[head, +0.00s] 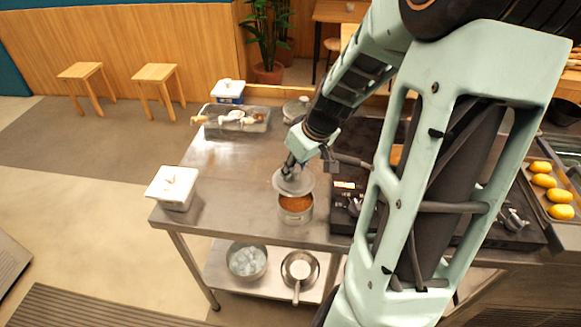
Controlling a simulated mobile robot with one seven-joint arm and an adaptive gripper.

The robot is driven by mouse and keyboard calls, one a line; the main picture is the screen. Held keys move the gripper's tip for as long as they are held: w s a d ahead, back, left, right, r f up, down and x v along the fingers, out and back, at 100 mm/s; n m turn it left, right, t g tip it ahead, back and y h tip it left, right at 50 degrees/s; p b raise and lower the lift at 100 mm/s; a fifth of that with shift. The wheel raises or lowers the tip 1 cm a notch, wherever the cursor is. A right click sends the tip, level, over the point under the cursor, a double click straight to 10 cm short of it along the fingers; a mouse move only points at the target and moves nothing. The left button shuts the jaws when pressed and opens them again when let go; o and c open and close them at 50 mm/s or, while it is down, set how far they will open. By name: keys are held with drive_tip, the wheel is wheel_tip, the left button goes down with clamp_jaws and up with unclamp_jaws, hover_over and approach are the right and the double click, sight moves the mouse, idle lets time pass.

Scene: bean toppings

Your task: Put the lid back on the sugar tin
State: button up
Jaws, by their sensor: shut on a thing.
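The sugar tin (297,217) is a round metal tin near the front edge of the steel table, with orange-brown contents showing at its open top. A round grey metal lid (304,186) is just above and behind the tin's mouth and looks slightly tilted. My gripper (290,173) is above the lid and shut on it, seemingly at its top. The fingertips are small and partly hidden by the gripper body. I cannot tell whether the lid's edge touches the tin's rim.
A white lidded container (173,188) stands at the table's left corner. A grey tray with utensils (237,119), a white-and-blue box (228,91) and a metal pot (296,110) are at the back. A black stove (345,211) lies right of the tin. The table left of the tin is clear.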

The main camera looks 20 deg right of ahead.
sight(299, 180)
drive_tip(key=shift+d, duration=0.4)
drive_tip(key=shift+f, duration=0.1)
wheel_tip(299, 180, down, 6)
drive_tip(key=b, duration=0.5)
drive_tip(key=shift+f+b, duration=0.1)
drive_tip(key=shift+b, duration=0.2)
drive_tip(key=shift+f, duration=0.45)
idle(1.7)
drive_tip(key=o, duration=1.2)
drive_tip(key=shift+o, duration=0.5)
drive_tip(key=o, duration=0.6)
